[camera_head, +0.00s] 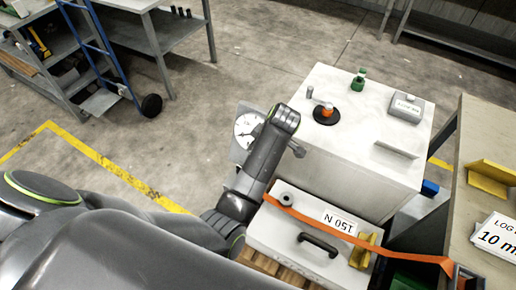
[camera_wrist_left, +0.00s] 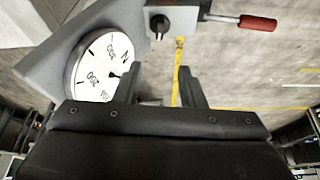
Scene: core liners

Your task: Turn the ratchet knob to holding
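The black knob (camera_wrist_left: 160,22), which looks like the ratchet knob, sits on a grey block at the top of the left wrist view. A lever with a red handle (camera_wrist_left: 258,23) sticks out to its right. A white dial gauge (camera_wrist_left: 98,70) marked N stands to the left; it also shows in the head view (camera_head: 247,128). My left gripper (camera_wrist_left: 160,86) is open and empty, its fingers pointing toward the knob and apart from it. In the head view my left wrist hides the knob and fingers. My right gripper is not in view.
A white cabinet (camera_head: 345,155) carries an orange-and-black fitting (camera_head: 324,113), a green item (camera_head: 358,80) and a grey labelled block (camera_head: 407,106). A white box (camera_head: 285,235) marked 150 N lies in front, crossed by an orange strap (camera_head: 350,236). A bench (camera_head: 475,135) stands at right.

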